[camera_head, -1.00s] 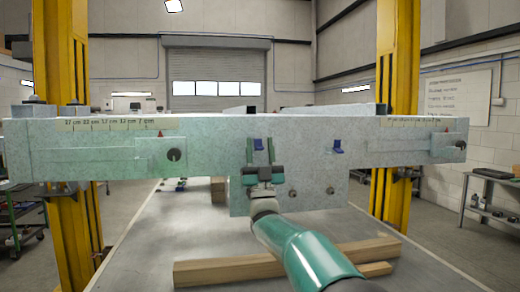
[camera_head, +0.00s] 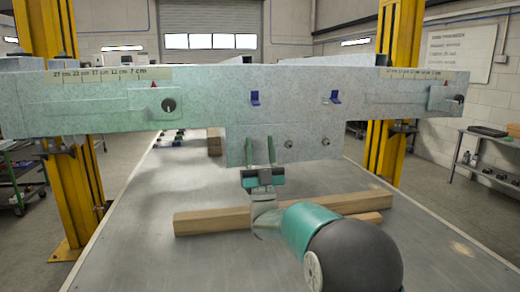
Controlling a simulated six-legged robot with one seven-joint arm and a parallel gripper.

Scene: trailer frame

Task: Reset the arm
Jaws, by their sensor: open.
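My gripper (camera_head: 259,153) is in the middle of the view, its two green fingers pointing up and apart with nothing between them. It is in front of the lower plate of the grey trailer frame (camera_head: 300,112); whether the fingers touch the plate I cannot tell. My green and dark arm reaches in from the bottom right. Two small blue clips (camera_head: 254,98) and (camera_head: 334,97) sit on the frame above the gripper. Round studs (camera_head: 289,144) show on the lower plate, right of the fingers.
Wooden beams (camera_head: 212,221) lie on the grey platform (camera_head: 140,240) below and behind my arm. Yellow posts (camera_head: 78,190) and (camera_head: 397,60) stand at both sides. A ruler scale (camera_head: 100,74) and black knob (camera_head: 168,105) are at the frame's left. A side table (camera_head: 490,160) stands at right.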

